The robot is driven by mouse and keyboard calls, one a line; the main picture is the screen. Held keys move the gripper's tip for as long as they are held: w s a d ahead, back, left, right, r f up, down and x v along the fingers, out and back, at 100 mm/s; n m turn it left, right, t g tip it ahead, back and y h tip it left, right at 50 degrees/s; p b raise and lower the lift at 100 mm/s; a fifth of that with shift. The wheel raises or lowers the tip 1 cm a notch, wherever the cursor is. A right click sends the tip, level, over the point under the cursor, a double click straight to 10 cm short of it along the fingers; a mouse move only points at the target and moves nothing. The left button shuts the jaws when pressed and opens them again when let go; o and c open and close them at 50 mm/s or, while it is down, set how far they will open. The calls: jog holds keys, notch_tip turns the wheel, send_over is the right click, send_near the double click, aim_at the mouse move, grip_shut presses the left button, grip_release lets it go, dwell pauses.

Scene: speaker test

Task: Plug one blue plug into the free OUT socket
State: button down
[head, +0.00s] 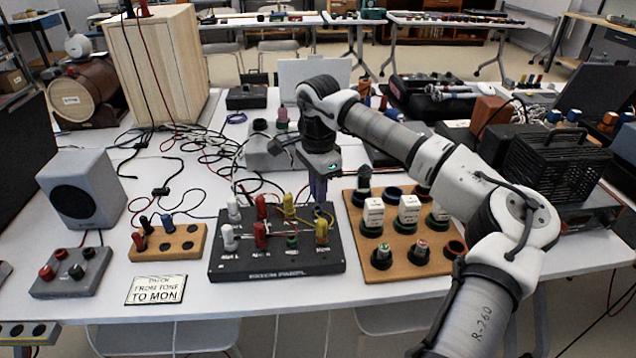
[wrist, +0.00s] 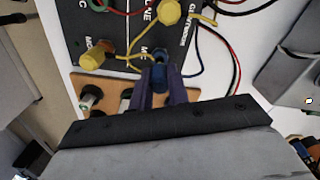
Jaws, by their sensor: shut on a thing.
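My gripper (head: 319,208) points down over the right rear of the black patch panel (head: 226,270). Its dark purple-blue fingers, also in the wrist view (wrist: 158,92), are shut on a blue plug (wrist: 158,74). The plug is above or at the panel's edge next to the yellow plugs; I cannot tell whether it is seated in a socket. The panel carries white, red, yellow and green plugs or sockets. No OUT label is readable.
A wooden board (head: 378,270) with white-topped pieces stands right of the panel. A grey speaker (head: 84,190) and grey terminal box (head: 72,272) are at the left. A sign (head: 156,290) reads "PATCH FROM TONE TO MON". Loose cables lie behind the panel.

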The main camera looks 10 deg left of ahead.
jog(key=shift+f+b, duration=0.55)
jog(key=shift+f, duration=0.75)
dwell(1.6)
jog(key=c, duration=1.3)
grip_release()
jog(key=shift+r, duration=0.1)
jog(key=shift+r+p, duration=2.6)
jog(key=shift+r, duration=1.1)
